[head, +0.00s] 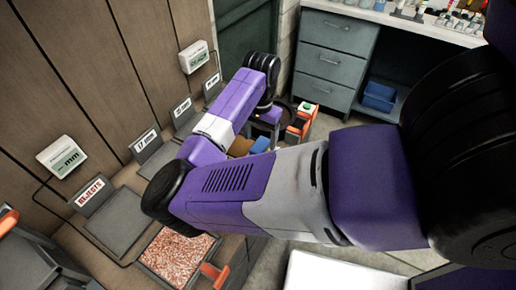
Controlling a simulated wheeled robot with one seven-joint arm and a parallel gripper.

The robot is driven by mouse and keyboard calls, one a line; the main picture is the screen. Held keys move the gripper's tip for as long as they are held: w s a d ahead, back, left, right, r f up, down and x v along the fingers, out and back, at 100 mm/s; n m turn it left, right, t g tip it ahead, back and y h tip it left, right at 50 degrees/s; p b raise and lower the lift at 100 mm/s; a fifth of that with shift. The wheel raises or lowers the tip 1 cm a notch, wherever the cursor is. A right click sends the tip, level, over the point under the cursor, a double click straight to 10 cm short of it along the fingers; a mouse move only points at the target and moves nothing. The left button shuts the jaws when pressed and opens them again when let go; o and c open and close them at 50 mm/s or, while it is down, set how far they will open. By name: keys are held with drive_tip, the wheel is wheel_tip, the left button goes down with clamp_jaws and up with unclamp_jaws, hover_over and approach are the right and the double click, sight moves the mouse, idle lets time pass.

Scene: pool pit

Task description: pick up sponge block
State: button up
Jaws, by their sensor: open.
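My arm reaches across the view and bends back toward the row of trays. My gripper (264,129) is small and dark below the far wrist joint, partly hidden by my arm; it is open. A small tan block (240,147) shows just beyond my arm, with a small blue block (260,145) to its right. The tan block may be the sponge block, but I cannot tell for sure. My gripper appears above and behind these blocks. I cannot see any contact, and my arm hides their lower parts.
Grey trays with label plates line the wooden wall, one marked REJECTS (90,191). A bin of reddish granules (175,255) sits at the front. An orange box with a green button (301,122) stands right of my gripper. A grey drawer cabinet (335,62) and blue bin (379,96) are behind.

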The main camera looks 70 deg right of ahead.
sight(259, 146)
drive_tip(key=shift+w+d+f+p, duration=0.1)
drive_tip(key=shift+d+f, duration=0.05)
drive_tip(key=shift+f, duration=0.9)
drive_tip(key=shift+w+d+f+p, duration=0.1)
drive_tip(key=shift+f, duration=0.95)
drive_tip(key=shift+w+d+f+p, duration=0.1)
drive_tip(key=shift+d+f, duration=0.05)
drive_tip(key=shift+f, duration=0.9)
drive_tip(key=c, duration=1.5)
drive_tip(key=shift+r, duration=0.15)
wheel_tip(259, 146, up, 20)
drive_tip(key=shift+f, duration=0.1)
